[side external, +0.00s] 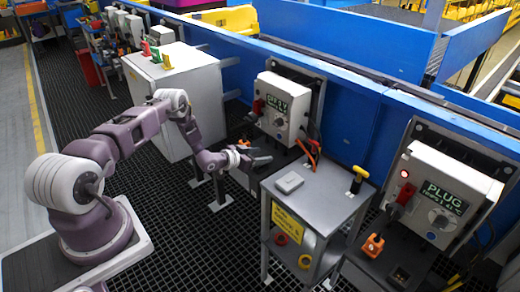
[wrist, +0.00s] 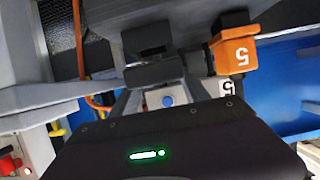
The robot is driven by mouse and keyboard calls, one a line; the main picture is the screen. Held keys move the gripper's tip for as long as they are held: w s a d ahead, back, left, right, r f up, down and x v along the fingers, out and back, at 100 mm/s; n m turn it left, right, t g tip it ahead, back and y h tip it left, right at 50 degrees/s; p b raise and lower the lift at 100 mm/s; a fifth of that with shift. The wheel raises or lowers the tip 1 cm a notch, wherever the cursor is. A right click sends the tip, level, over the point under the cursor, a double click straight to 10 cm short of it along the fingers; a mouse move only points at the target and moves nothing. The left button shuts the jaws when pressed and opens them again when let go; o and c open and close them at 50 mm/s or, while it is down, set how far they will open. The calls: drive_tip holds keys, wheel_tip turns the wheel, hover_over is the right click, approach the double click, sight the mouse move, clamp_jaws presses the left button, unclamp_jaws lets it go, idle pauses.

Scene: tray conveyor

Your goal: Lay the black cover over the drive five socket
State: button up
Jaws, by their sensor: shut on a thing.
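My gripper (side external: 258,160) is at the end of the outstretched arm, low in front of the left control box. It is shut on a dark piece that appears to be the black cover (wrist: 155,72), seen beyond the dark hand in the wrist view. An orange plug (wrist: 235,55) marked 5 stands just right of the cover in the wrist view. A black label marked 5 (wrist: 228,87) is below the plug. The drive five socket cannot be made out clearly; the cover and gripper may hide it. I cannot tell whether the cover touches anything beneath it.
The control box (side external: 284,105) with a lit display and red handle stands behind my gripper. A grey cart (side external: 315,195) close on the right carries a light grey block (side external: 289,182) and a yellow-handled tool (side external: 358,178). A similar box marked PLUG (side external: 442,195) is farther right.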

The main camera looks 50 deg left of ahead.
drive_tip(key=shift+f, duration=0.25)
drive_tip(key=shift+f, duration=0.6)
drive_tip(key=o, duration=1.4)
drive_tip(key=shift+o, duration=0.2)
drive_tip(key=shift+s, duration=0.1)
